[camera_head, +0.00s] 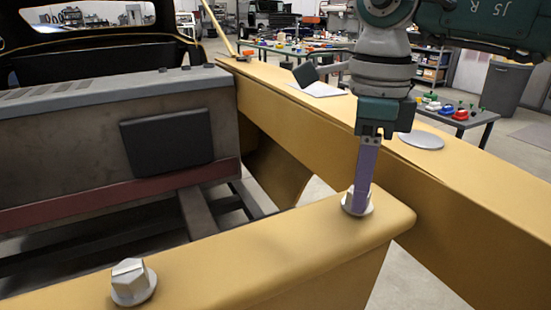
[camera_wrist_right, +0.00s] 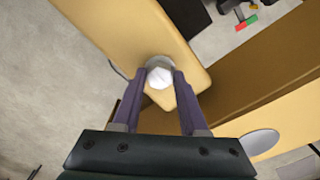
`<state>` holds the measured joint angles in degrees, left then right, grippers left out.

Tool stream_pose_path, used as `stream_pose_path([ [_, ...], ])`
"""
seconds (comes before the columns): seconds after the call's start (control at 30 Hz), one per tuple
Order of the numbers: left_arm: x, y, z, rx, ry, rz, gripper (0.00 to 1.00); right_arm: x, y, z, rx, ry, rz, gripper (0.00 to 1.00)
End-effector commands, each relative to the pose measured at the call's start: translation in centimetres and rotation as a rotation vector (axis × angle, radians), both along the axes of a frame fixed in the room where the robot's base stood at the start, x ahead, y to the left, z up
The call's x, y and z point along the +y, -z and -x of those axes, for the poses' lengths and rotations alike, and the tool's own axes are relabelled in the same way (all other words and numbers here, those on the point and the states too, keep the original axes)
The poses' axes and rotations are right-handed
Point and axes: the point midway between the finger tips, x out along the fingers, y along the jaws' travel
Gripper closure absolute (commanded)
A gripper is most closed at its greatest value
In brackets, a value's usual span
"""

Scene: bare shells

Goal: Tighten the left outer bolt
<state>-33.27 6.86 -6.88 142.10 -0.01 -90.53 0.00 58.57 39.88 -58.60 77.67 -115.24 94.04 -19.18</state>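Two silver hex bolts with round washers stand on the yellow front beam (camera_head: 240,251). In the head view, one bolt (camera_head: 130,280) is at the lower left with nothing touching it. The other bolt (camera_head: 348,202) is near the beam's right end, partly hidden by my right gripper (camera_head: 360,205). That gripper points straight down at it. In the right wrist view, the purple fingers (camera_wrist_right: 160,75) flank the head of this bolt (camera_wrist_right: 160,72) and look closed against its two sides. My left gripper is not in view.
A long yellow rail (camera_head: 300,110) runs back on the right, with a grey disc (camera_head: 421,140) and a white sheet on it. A dark grey block (camera_head: 110,125) stands behind the beam at left. Tables with tools stand at the back.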

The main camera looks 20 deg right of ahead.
Motion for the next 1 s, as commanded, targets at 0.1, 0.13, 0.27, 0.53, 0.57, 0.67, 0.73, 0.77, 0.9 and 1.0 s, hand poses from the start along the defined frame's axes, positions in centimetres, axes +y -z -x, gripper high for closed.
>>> stream_pose_path([
  [0.1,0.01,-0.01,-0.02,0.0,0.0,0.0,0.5,0.0,-0.02,-0.01,0.0,0.0,0.0,0.72],
  [0.13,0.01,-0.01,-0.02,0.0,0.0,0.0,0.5,0.0,-0.02,-0.01,0.0,0.0,0.0,0.76],
  [0.27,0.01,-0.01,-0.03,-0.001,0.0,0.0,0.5,0.0,-0.03,-0.01,-0.001,0.0,-0.001,0.9],
  [0.53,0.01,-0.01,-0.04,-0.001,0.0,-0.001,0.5,0.01,-0.04,-0.02,-0.001,0.0,-0.001,1.0],
  [0.57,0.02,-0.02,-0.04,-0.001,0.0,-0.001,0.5,0.01,-0.04,-0.02,-0.001,0.001,-0.001,1.0],
  [0.67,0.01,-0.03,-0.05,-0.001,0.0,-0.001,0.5,0.01,-0.05,-0.02,-0.001,0.009,-0.001,1.0],
  [0.73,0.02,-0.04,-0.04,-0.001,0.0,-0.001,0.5,0.01,-0.06,-0.02,-0.001,0.023,-0.001,1.0],
  [0.77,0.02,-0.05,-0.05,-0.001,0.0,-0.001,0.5,0.01,-0.06,-0.02,-0.001,0.032,-0.001,1.0],
  [0.9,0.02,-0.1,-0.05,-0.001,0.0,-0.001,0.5,0.02,-0.07,-0.03,-0.001,0.094,-0.001,1.0],
  [1.0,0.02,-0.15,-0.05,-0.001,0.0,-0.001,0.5,0.04,-0.09,-0.03,-0.001,0.16,-0.002,1.0],
])
